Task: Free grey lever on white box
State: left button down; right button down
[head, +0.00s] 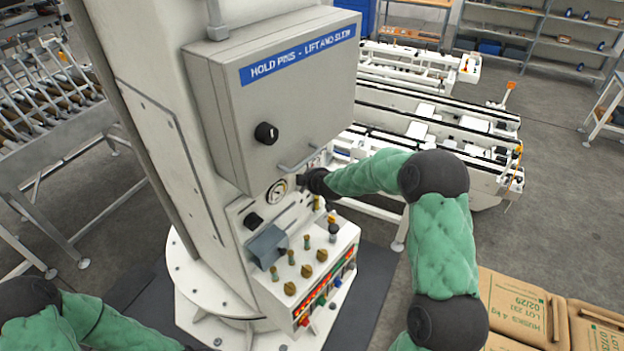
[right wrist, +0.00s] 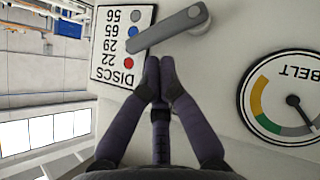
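The grey lever (right wrist: 168,29) is on the white box face (right wrist: 222,70) in the right wrist view. It slants from its round pivot at the upper right down to its free end at the left, which overlaps the DISCS label. My right gripper (right wrist: 159,64) has its fingertips together just below the lever's middle; I cannot tell whether they touch it. Nothing shows between the fingers. In the head view my right gripper (head: 308,181) is at the white box (head: 247,217), and the lever cannot be made out there. My left gripper is out of view.
The DISCS label (right wrist: 113,45) and a BELT gauge (right wrist: 285,97) flank the lever. A grey cabinet (head: 315,100) with a knob and bar handle overhangs the box. Below is a panel of knobs and buttons (head: 325,290).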

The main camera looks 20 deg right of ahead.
jog(key=shift+w+d+f, duration=0.1)
jog(key=shift+w+d, duration=0.05)
jog(key=shift+d, duration=0.2)
dwell(0.6)
